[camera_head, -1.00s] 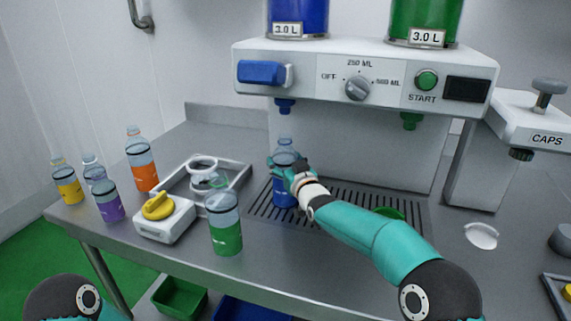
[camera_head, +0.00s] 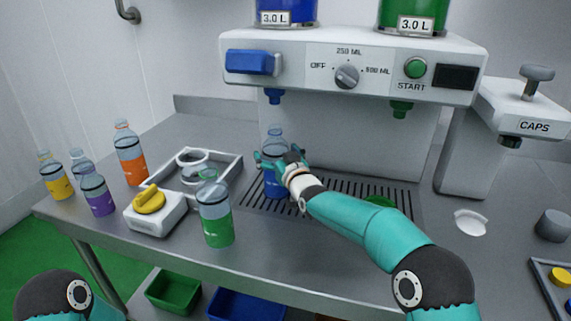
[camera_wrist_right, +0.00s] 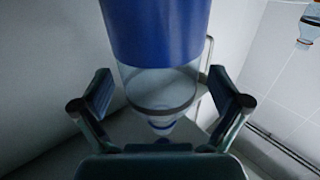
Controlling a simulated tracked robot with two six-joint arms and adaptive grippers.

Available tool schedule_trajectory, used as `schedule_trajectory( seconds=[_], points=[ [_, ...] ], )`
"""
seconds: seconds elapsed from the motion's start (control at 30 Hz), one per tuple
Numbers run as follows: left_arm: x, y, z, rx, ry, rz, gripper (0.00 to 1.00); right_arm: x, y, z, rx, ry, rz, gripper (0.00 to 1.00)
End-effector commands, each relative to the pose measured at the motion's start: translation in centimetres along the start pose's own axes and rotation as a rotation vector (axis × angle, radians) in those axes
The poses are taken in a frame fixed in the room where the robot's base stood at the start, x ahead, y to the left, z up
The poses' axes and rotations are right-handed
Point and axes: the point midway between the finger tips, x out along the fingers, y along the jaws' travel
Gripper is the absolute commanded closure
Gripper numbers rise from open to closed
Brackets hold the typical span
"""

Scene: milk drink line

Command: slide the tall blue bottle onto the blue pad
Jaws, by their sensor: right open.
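The tall blue bottle (camera_head: 276,185) stands upright on the slotted drip grate, below the blue nozzle. It has a blue lower part and a clear top. My right gripper (camera_head: 279,160) is open, with its fingers on both sides of the bottle. In the right wrist view the bottle (camera_wrist_right: 160,40) appears neck down between the spread fingers (camera_wrist_right: 160,95), with gaps beside it. The blue pad is not visible; the bottle and gripper may cover it. My left gripper is out of view; only part of my left arm shows at bottom left.
The dispenser (camera_head: 345,65) overhangs the grate (camera_head: 335,187). A green pad (camera_head: 380,201) lies at the grate's right. A green bottle (camera_head: 215,215), a white device with a yellow knob (camera_head: 153,215) and a grey frame (camera_head: 228,172) stand left. A caps unit (camera_head: 470,150) stands right.

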Motion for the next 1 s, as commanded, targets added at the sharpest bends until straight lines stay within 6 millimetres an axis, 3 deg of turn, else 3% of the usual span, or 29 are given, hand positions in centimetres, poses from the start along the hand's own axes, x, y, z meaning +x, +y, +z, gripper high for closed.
schedule_trajectory(
  seconds=[0.27, 0.7, 1.0],
  points=[
    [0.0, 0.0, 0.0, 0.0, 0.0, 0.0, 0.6, -2.7, 0.1, 0.0, 0.0, -0.001, 0.001, 0.02],
    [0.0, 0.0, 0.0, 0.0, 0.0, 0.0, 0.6, -9.6, 0.1, 0.1, 0.0, 0.0, 0.001, 0.02],
    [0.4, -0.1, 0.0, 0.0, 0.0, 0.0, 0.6, -11.9, 0.1, 0.3, 0.0, 0.0, 0.001, 0.02]
  ],
)
